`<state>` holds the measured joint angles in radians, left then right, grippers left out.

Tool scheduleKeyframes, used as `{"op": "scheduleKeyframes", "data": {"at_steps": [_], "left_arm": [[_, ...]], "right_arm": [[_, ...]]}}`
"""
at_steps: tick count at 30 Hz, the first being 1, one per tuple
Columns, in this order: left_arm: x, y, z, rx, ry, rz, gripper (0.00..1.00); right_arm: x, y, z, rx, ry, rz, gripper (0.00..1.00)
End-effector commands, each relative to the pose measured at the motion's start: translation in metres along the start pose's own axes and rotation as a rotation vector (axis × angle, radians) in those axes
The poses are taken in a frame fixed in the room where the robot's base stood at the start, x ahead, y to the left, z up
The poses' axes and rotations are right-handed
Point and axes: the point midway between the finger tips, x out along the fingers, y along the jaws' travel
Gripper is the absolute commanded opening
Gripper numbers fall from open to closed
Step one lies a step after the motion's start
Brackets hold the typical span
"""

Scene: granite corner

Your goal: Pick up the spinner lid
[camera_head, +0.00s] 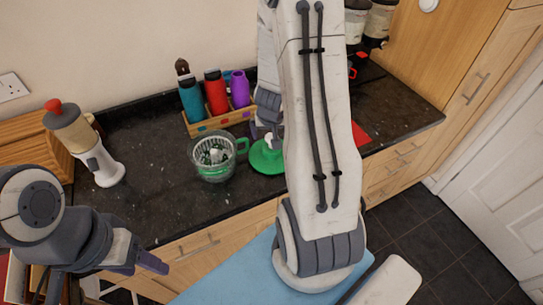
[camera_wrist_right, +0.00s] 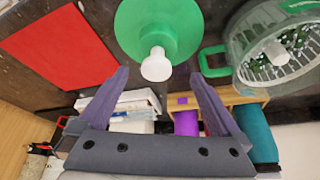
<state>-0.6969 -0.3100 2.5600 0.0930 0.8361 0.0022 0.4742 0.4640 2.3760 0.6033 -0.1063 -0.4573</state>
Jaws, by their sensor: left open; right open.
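The spinner lid (camera_head: 264,160) is a green disc with a white knob, lying on the dark counter to the right of the spinner bowl (camera_head: 203,172). My right arm hides its right part in the head view. In the right wrist view the lid (camera_wrist_right: 178,25) is at the top centre, its white knob (camera_wrist_right: 156,66) pointing toward my right gripper (camera_wrist_right: 160,76). That gripper is open and empty, its fingertips on either side of the knob in the picture; I cannot tell whether they touch it. My left gripper (camera_head: 104,276) is open and empty at the lower left, away from the lid.
The clear bowl with a green handle holds a basket of leaves. A wooden rack (camera_head: 215,123) with several coloured bottles stands behind. A blender-like appliance (camera_head: 98,160) is at the left. A red mat (camera_wrist_right: 66,46) lies beside the lid. The counter's front left is clear.

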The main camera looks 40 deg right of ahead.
Motion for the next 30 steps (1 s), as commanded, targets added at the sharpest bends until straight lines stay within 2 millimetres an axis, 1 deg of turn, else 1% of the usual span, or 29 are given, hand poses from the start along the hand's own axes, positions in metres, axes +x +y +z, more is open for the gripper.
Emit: {"op": "scheduleKeyframes", "data": {"at_steps": [1, 8, 13, 16, 18, 24, 25, 26, 27, 29, 30], "left_arm": [[0.011, -0.001, 0.001, 0.000, 0.000, 0.000, 0.59], [0.021, -0.002, 0.001, -0.001, 0.000, 0.000, 0.59], [0.039, -0.003, 0.002, 0.001, 0.000, 0.000, 0.59], [0.046, -0.003, 0.003, 0.001, 0.000, 0.000, 0.59], [0.048, -0.004, 0.003, 0.001, 0.000, 0.000, 0.59], [0.046, -0.003, 0.002, 0.001, 0.000, 0.000, 0.59], [0.046, -0.003, 0.002, 0.001, 0.000, 0.000, 0.59], [0.046, -0.003, 0.002, 0.001, 0.000, 0.000, 0.59], [0.046, -0.003, 0.002, 0.001, 0.000, 0.000, 0.59], [0.046, -0.003, 0.002, 0.001, 0.000, 0.000, 0.59], [0.046, -0.003, 0.002, 0.001, 0.000, 0.000, 0.59]], "right_arm": [[0.015, 0.001, 0.003, -0.001, -0.002, 0.001, 1.00], [0.031, 0.002, 0.001, -0.001, -0.001, 0.000, 1.00], [0.058, 0.006, 0.001, 0.001, -0.002, 0.000, 1.00], [0.071, 0.005, 0.000, 0.000, -0.002, -0.002, 1.00], [0.075, 0.005, -0.001, -0.001, -0.001, -0.002, 1.00], [0.073, 0.005, -0.002, -0.001, 0.000, -0.003, 1.00], [0.073, 0.005, -0.002, -0.001, 0.000, -0.003, 0.92], [0.073, 0.005, -0.002, -0.001, 0.000, -0.003, 0.81], [0.073, 0.005, -0.002, -0.001, 0.000, -0.003, 0.66], [0.073, 0.005, -0.002, -0.001, 0.000, -0.003, 0.43], [0.073, 0.005, -0.002, -0.001, 0.000, -0.003, 0.27]]}}
